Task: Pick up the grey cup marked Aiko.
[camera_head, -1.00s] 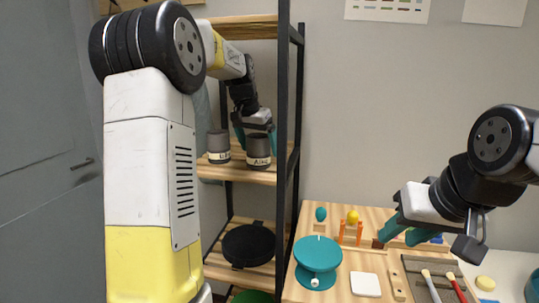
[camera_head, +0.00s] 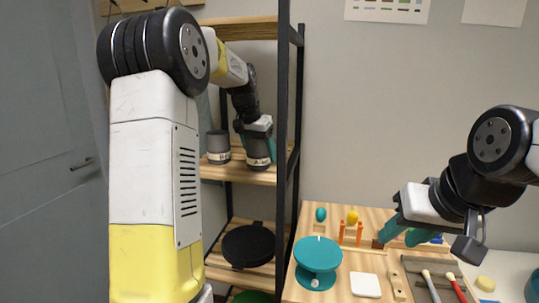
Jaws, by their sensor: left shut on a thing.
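The grey cup marked Aiko (camera_head: 257,151) is upright on the middle wooden shelf, near the dark front post. Its pale label faces me and is partly readable. My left gripper (camera_head: 258,142) reaches in from above and is shut on this cup, with teal fingers at its sides. A second grey cup (camera_head: 218,142) with a pale label stands just to the left; its label is too small to read. My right gripper (camera_head: 384,240) is over the table by a small brown block; whether its jaws are open is unclear.
The rack's dark post (camera_head: 283,100) stands close to the right of the held cup. A black round item (camera_head: 248,246) lies on the shelf below. The table holds a teal turntable (camera_head: 318,256), a white tile (camera_head: 365,285) and brushes (camera_head: 430,284).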

